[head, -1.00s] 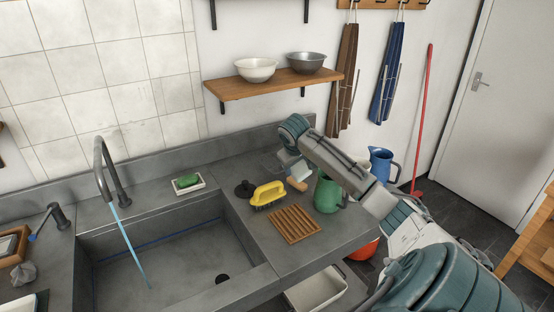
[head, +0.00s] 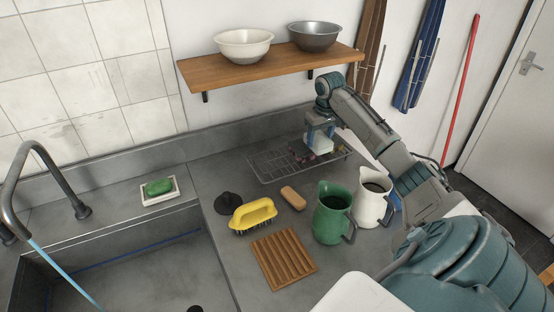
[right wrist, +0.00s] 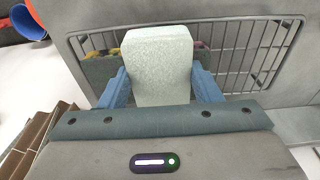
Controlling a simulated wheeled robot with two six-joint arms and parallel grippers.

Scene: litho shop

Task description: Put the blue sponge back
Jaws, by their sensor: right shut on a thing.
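My right gripper (head: 320,127) is shut on a pale, blue-white block with a sponge-like surface, which I take as the blue sponge (head: 319,143). In the right wrist view the sponge (right wrist: 158,65) stands upright between my two blue fingers (right wrist: 160,88). It is at the wire rack (head: 265,168) at the back of the counter; the rack (right wrist: 265,55) also shows behind it in the right wrist view. I cannot tell whether the sponge touches the rack. Small dark and coloured things sit in the rack, partly hidden by the sponge. My left gripper is out of view.
A green jug (head: 332,212) and a white jug (head: 373,197) stand right of a tan block (head: 293,198). A yellow brush (head: 253,214), slatted wooden board (head: 283,258) and black plunger-like stopper (head: 228,203) lie nearer the sink. A shelf (head: 255,70) with two bowls hangs above.

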